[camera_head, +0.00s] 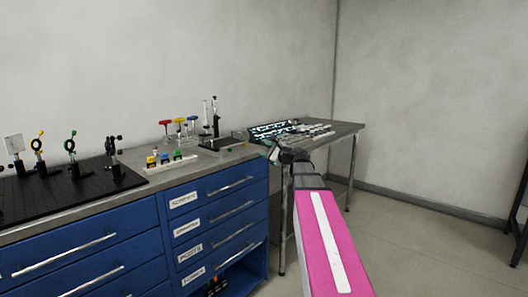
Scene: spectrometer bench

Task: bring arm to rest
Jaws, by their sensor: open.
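My arm shows as a pink link with a white stripe, reaching from the lower right up toward the bench. My gripper (271,150) is at its far end, small in the picture, near the right end of the blue drawer bench (110,251). Its fingers are hard to make out, and I see nothing held in it. The arm's dark wrist hides part of the gap between the bench and the grey side table (345,128).
A black breadboard (70,192) with several optic mounts lies on the bench at left. A small rack (171,164) with coloured blocks, hex keys (180,121) and a dark stand (216,128) stand near the gripper.

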